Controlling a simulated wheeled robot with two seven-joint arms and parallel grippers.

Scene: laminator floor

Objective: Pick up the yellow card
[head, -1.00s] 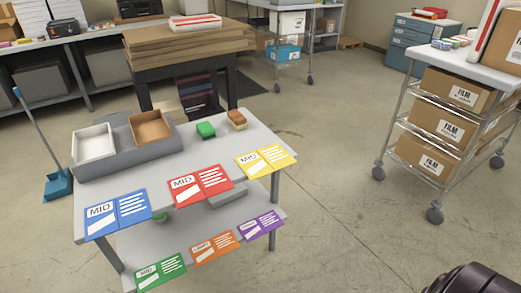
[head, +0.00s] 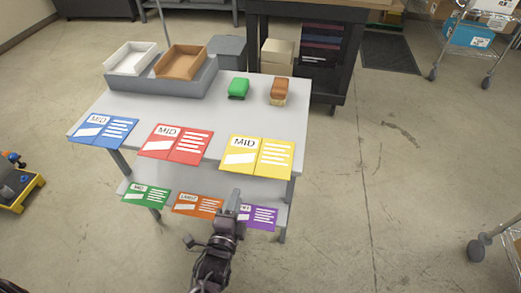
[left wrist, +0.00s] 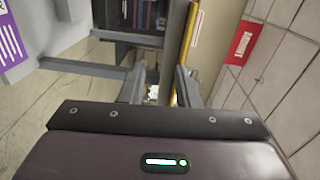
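The yellow card (head: 257,156) lies flat at the front right corner of the table's upper top (head: 200,115), its front part over the edge. My left gripper (head: 234,200) is in front of the table, below the yellow card in the picture, overlapping the purple card (head: 259,216). In the left wrist view my left gripper (left wrist: 158,88) has its fingers apart with nothing held. My right gripper is not in view.
A red card (head: 175,144) and a blue card (head: 103,131) lie along the same front edge. Green (head: 146,196) and orange (head: 198,204) cards lie on the lower shelf. A green block (head: 238,88) and a brown-topped block (head: 280,90) stand behind.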

